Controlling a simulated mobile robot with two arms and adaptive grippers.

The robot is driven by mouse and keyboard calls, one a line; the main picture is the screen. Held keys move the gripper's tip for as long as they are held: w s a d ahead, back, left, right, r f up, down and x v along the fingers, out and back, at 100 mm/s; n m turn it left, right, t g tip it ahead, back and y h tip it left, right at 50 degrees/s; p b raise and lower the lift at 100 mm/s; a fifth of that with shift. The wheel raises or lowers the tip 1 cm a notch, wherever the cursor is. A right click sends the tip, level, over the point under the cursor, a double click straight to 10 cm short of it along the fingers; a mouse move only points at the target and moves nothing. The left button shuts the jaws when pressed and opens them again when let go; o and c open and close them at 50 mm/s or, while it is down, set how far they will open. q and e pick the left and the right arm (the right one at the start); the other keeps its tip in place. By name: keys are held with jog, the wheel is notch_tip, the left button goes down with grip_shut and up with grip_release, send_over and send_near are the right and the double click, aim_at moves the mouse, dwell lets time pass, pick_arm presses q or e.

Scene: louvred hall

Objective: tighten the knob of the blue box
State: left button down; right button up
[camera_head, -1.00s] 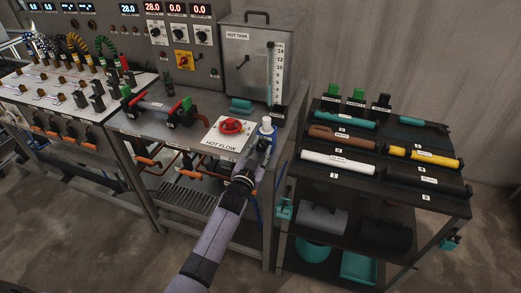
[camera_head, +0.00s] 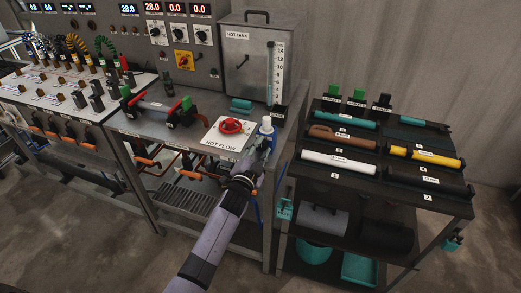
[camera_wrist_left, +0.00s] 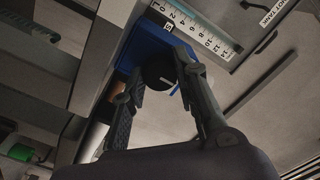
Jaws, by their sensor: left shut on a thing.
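The blue box (camera_wrist_left: 143,44) shows in the left wrist view at upper middle, partly hidden by my fingers. Its round black knob (camera_wrist_left: 157,75) has a pale line on its face. My left gripper (camera_wrist_left: 160,66) has one finger on each side of the knob and is shut on it. My right gripper is not in view.
A red valve handle (camera_head: 231,126) on the white HOT FLOW plate (camera_head: 222,143) is just left of my gripper. The steel hot tank (camera_head: 246,62) with its scale stands behind. A dark trolley (camera_head: 331,186) with several tubes stands close on the right.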

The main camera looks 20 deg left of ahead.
pick_arm(q)
jog(key=shift+f, duration=0.15)
jog(key=c, duration=1.5)
grip_release()
jog(key=shift+c, duration=0.2)
jog(key=s, duration=1.2)
jog(key=shift+a, duration=0.25)
